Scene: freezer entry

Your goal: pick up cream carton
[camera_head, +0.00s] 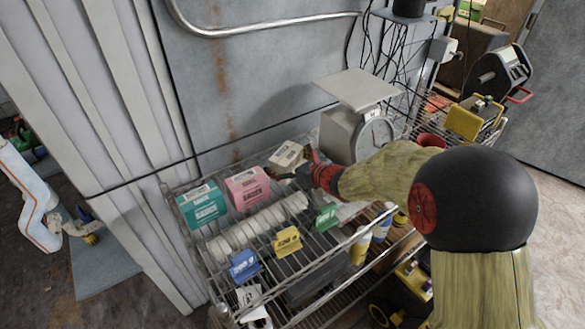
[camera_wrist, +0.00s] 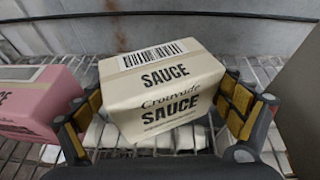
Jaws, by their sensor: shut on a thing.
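The cream carton (camera_head: 287,155) is a small off-white box with dark "SAUCE" lettering. It is at the back of the wire rack in the head view, left of the scale. The carton also shows in the wrist view (camera_wrist: 165,92), a little tilted, with a barcode on its top face. My gripper (camera_wrist: 160,104) has one yellow-padded finger on each side of the carton and is shut on it. In the head view my gripper (camera_head: 291,174) reaches in from the right and partly covers the carton. I cannot tell whether its underside touches the rack.
A pink carton (camera_head: 247,188) stands close on the left, with a teal carton (camera_head: 202,204) beyond it. A grey scale (camera_head: 345,132) stands close on the right. White rolls (camera_head: 250,227) and several small coloured cards lie in front. A metal wall (camera_head: 235,90) rises behind.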

